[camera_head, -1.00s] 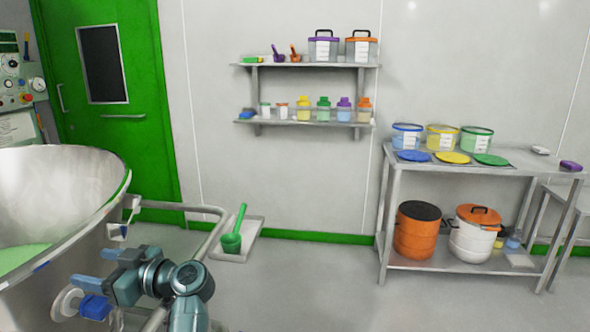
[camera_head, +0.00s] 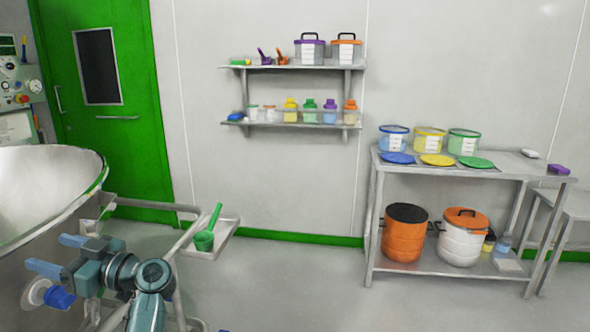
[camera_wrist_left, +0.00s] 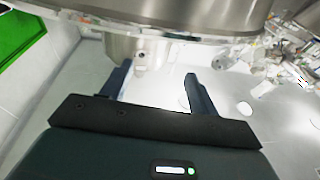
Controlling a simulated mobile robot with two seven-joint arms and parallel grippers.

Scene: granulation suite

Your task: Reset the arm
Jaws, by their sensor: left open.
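My left arm comes in at the lower left of the head view. My left gripper (camera_head: 58,254) is open and empty, with its two blue-grey fingers pointing left beside the outer wall of a large steel bowl (camera_head: 45,190). In the left wrist view the two fingers of my left gripper (camera_wrist_left: 157,75) stand apart with nothing between them. The steel vessel's curved underside (camera_wrist_left: 170,22) lies beyond the fingertips there. A blue-and-white fitting (camera_head: 50,296) shows just below the gripper in the head view. My right gripper is not in view.
A green scoop (camera_head: 207,232) stands in a tray (camera_head: 226,238) on the steel rail (camera_head: 150,207) near my arm. A steel table (camera_head: 520,166) with tubs and drums stands at the right. Wall shelves (camera_head: 300,126) hold bottles. The middle floor (camera_head: 300,285) is clear.

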